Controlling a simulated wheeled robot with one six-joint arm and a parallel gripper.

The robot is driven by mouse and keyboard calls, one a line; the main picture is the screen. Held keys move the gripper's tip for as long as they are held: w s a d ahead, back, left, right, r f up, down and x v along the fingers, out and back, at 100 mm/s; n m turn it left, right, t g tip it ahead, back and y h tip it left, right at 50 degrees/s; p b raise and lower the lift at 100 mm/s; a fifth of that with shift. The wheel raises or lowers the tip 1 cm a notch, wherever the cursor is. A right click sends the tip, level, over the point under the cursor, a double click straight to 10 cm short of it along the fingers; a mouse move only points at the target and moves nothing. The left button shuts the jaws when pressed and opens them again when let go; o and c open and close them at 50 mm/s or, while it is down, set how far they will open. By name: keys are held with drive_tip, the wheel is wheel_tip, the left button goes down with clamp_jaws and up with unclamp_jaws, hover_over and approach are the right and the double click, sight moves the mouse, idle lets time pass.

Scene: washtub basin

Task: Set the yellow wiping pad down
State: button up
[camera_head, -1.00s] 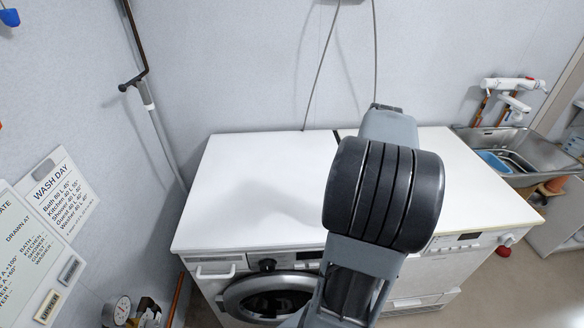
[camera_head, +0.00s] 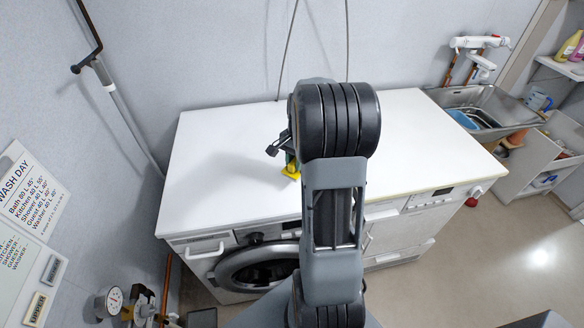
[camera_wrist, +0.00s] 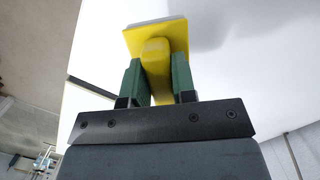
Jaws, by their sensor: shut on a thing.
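The yellow wiping pad (camera_wrist: 156,50) is in my gripper (camera_wrist: 158,85) in the wrist view. The green fingers are shut on its yellow handle, and its flat plate with a grey face edge is beyond them. In the head view the pad (camera_head: 291,172) shows as a small yellow patch over the white worktop (camera_head: 225,165), left of my arm. My gripper (camera_head: 289,160) is mostly hidden behind my arm there. I cannot tell whether the pad touches the worktop.
The worktop lies over a washing machine (camera_head: 255,268) and is bare on its left and right. A metal sink (camera_head: 490,105) with a tap (camera_head: 480,43) stands at the right. Signs (camera_head: 35,195) and a gauge (camera_head: 108,300) are at the left.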

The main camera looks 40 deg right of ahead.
sight(291, 170)
drive_tip(key=shift+w+a+f, duration=0.2)
drive_tip(key=shift+w+f, duration=0.35)
drive_tip(key=shift+f, duration=0.1)
drive_tip(key=shift+w+f, duration=0.2)
drive_tip(key=shift+f, duration=1.6)
drive_tip(key=shift+f, duration=0.2)
drive_tip(key=o, duration=0.9)
drive_tip(key=shift+r, duration=0.1)
